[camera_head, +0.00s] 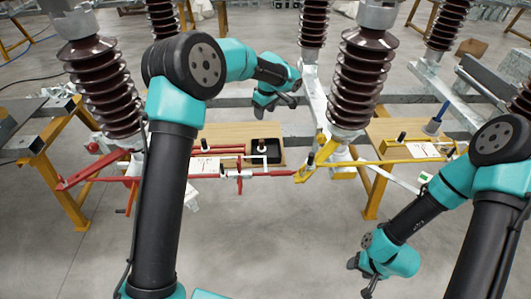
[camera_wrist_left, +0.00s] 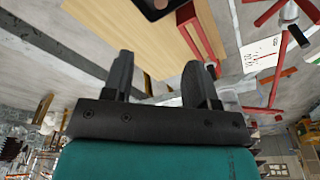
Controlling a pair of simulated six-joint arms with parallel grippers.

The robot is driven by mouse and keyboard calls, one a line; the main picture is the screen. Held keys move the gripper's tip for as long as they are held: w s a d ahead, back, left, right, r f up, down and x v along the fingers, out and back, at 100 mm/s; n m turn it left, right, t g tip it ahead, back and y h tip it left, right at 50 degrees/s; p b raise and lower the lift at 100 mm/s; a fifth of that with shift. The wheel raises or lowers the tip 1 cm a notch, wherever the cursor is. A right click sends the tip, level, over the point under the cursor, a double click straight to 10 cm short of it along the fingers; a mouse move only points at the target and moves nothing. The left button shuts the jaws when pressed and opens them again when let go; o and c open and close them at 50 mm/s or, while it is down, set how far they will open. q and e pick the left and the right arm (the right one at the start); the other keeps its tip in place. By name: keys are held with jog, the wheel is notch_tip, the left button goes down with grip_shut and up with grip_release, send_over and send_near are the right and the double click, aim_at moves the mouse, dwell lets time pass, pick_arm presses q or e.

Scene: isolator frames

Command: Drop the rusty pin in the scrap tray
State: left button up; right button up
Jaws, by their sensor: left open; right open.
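A black tray (camera_head: 275,158), likely the scrap tray, sits on the wooden bench top in the middle of the head view. A small dark-topped object (camera_head: 262,145) shows at the tray; I cannot tell whether it is inside or behind. I cannot make out the rusty pin for certain. My left gripper (camera_head: 274,112) is open and empty, above and behind the tray. In the left wrist view its two fingers (camera_wrist_left: 158,82) stand apart with nothing between them, and part of the black tray (camera_wrist_left: 150,14) shows at the top edge. My right gripper (camera_head: 362,284) is open, low at the front right, away from the benches.
Red bars (camera_head: 110,160) and yellow bars (camera_head: 325,152) cross in front of the benches. Brown ribbed insulators (camera_head: 100,85) (camera_head: 360,80) stand left and right of the tray. A white sheet (camera_head: 205,166) lies left of it. The grey floor (camera_head: 260,240) in front is clear.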

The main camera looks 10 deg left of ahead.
pick_arm(q)
jog(key=r, duration=0.3)
jog(key=shift+s+d+r, duration=0.15)
jog(key=shift+d+r, duration=0.05)
jog(key=shift+r, duration=0.15)
dwell(0.4)
